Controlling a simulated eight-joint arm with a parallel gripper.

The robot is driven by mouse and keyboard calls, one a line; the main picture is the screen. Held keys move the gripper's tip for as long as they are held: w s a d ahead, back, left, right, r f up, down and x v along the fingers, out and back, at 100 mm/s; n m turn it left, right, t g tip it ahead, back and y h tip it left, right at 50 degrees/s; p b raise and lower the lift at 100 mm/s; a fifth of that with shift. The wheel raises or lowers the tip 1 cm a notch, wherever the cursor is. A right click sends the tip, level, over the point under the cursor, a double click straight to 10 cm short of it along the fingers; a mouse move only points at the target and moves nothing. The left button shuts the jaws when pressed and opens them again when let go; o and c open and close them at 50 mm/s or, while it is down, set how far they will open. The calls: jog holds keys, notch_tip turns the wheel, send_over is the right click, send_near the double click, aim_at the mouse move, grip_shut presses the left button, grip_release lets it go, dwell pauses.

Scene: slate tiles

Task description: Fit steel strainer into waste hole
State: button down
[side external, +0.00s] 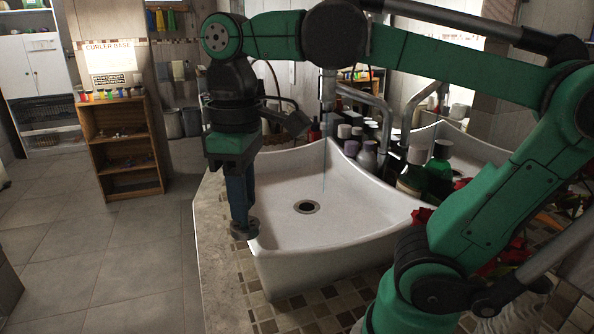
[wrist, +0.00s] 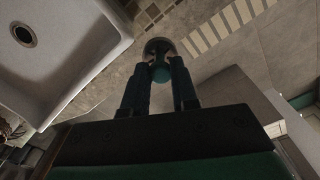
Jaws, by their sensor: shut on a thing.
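The steel strainer (side external: 244,231) is a small dark grey disc at the tips of my gripper (side external: 241,218), at the left front corner of the sink. In the wrist view the strainer (wrist: 158,46) shows beyond the fingertips, with a rounded teal part (wrist: 160,72) between the fingers. My gripper points down and is shut on the strainer. Whether the strainer touches the counter I cannot tell. The waste hole (side external: 307,207) is a dark opening with a metal ring in the sink floor, right of my gripper. It also shows at upper left in the wrist view (wrist: 23,34).
The white sink (side external: 350,232) has a raised rim between my gripper and the hole. A thin stream (side external: 324,160) seems to fall from the tap (side external: 328,92). Several bottles (side external: 412,170) crowd behind the sink. The tiled counter (side external: 212,235) is clear at left.

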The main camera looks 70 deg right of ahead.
jog(key=w+d+f+m, duration=0.2)
jog(key=w+d+m, duration=0.2)
jog(key=d, duration=0.7)
jog(key=w+d+f+m, duration=0.2)
jog(key=w+d+m, duration=0.3)
jog(key=d, duration=0.7)
jog(key=s+d+f+m, duration=0.2)
jog(key=d, duration=0.3)
jog(key=s+d+f+m, duration=0.1)
jog(key=s+d+f, duration=0.15)
jog(key=d, duration=0.35)
jog(key=f, duration=0.6)
jog(key=w+f, duration=0.1)
jog(key=f, duration=0.3)
jog(key=shift+a, duration=0.25)
jog(key=c, duration=0.7)
grip_release()
jog(key=shift+f, duration=0.1)
